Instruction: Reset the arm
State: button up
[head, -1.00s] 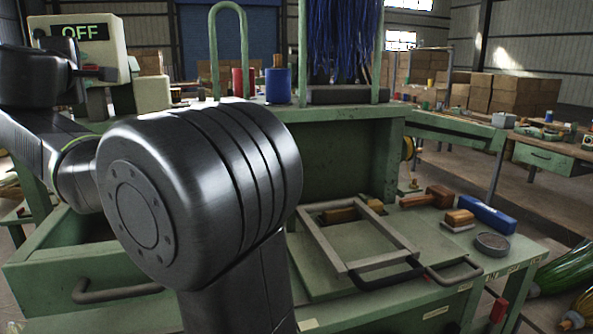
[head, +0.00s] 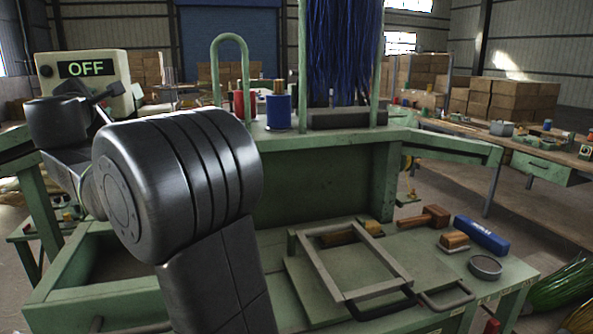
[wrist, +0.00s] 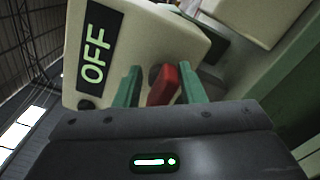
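A cream control box (head: 112,88) with a black OFF display (head: 87,69) stands at the left of the green workbench in the head view. In the wrist view the box (wrist: 140,30) fills the upper middle, its OFF display (wrist: 95,50) turned on its side. A red lever (wrist: 163,86) sticks out from its face. My gripper (wrist: 158,76) is open, with one green finger on each side of the lever and small gaps visible. In the head view my gripper is small and dark beside the box, and my arm partly covers the bench.
The green bench holds red (head: 240,102) and blue (head: 278,110) spools and hanging blue bristles (head: 342,50). A wooden frame (head: 395,262), a mallet (head: 436,214), a blue block (head: 482,236) and a round tin (head: 485,267) lie on the lower worktop. An open drawer (head: 110,310) is at front left.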

jog(key=shift+r+n+p, duration=0.15)
jog(key=shift+n+p, duration=0.65)
